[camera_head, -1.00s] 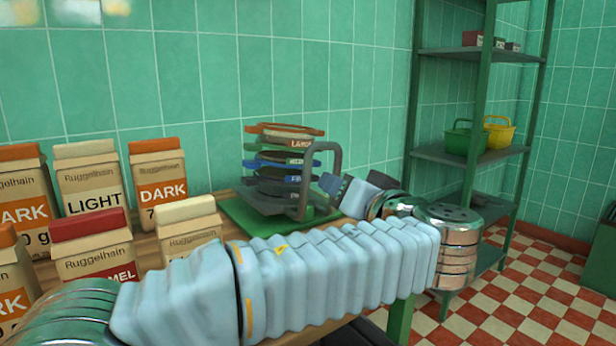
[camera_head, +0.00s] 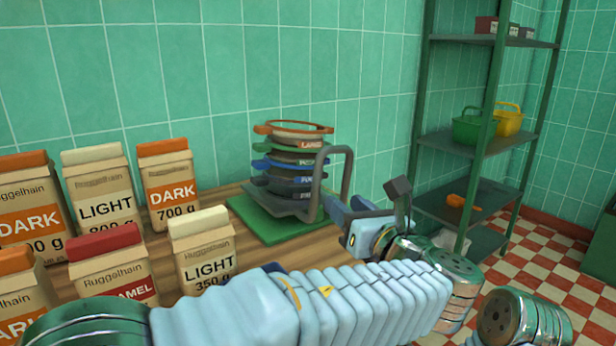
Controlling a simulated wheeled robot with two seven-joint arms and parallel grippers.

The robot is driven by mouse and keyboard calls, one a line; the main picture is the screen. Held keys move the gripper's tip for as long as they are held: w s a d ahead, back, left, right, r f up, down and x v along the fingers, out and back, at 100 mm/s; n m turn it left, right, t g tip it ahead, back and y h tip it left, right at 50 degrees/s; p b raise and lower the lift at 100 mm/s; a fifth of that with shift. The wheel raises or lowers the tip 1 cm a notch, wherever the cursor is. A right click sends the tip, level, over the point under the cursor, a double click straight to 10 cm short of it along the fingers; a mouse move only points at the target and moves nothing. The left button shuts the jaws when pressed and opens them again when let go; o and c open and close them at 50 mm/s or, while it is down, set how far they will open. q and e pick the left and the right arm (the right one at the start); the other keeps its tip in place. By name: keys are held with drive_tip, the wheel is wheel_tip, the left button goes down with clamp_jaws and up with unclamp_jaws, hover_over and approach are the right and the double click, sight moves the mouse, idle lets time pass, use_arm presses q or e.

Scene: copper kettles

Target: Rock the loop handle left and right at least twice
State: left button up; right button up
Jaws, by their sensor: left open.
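A stack of round sieves (camera_head: 290,165) with orange, green, blue and dark rims sits in a dark grey holder on a green mat (camera_head: 262,225). The grey loop handle (camera_head: 335,150) rises at the right side of the stack, upright. My right gripper is out of view.
Paper bags stand on the wooden table (camera_head: 345,245) at left, behind and beside my left arm, including a dark one (camera_head: 170,195) and a light one (camera_head: 207,265). A green shelf rack (camera_head: 480,145) holds a green basket (camera_head: 472,128) and a yellow basket (camera_head: 509,120).

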sight(319, 182)
use_arm(q)
drive_tip(key=p+x, duration=0.1)
drive_tip(key=x, duration=1.1)
drive_tip(key=shift+w+a, duration=0.1)
drive_tip(key=shift+w, duration=0.15)
drive_tip(key=shift+c, duration=0.3)
clamp_jaws()
drive_tip(key=shift+f, duration=0.1)
